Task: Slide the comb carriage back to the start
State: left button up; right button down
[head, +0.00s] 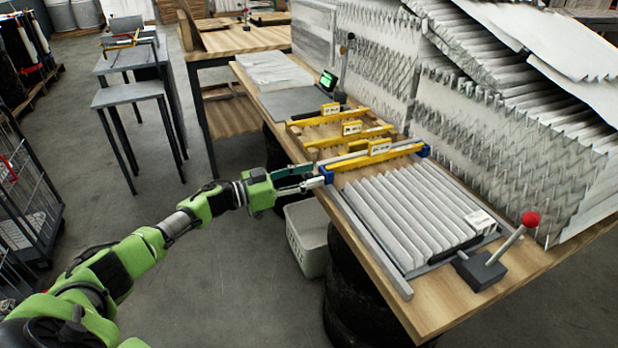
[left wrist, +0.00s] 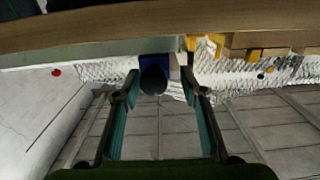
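The comb carriage (head: 375,157) is a yellow bar with blue end blocks. It spans the metal rails at the far end of the white pleated filter (head: 410,215). My left gripper (head: 312,177) is beside the carriage's near-left blue end block (head: 327,174). In the left wrist view, my left gripper's fingers (left wrist: 161,80) are open, one on each side of a dark round knob (left wrist: 153,80). A gap shows between the knob and the right finger; contact on the left is unclear. The blue block (left wrist: 155,61) shows behind the knob. My right gripper is not in view.
Two more yellow bars with labels (head: 330,109) lie farther back on the wooden bench (head: 540,262). A red-knobbed lever (head: 530,219) stands at the near right. Tall filter stacks (head: 510,130) line the back. A pale bin (head: 308,235) stands below the left edge.

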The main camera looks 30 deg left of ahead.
pick_arm(q)
jog(key=shift+d+f, duration=0.1)
jog(key=shift+s, duration=0.15)
jog(key=shift+s+a, duration=0.25)
jog(key=shift+s, duration=0.05)
jog(key=v, duration=1.1)
jog(key=shift+a, duration=0.15)
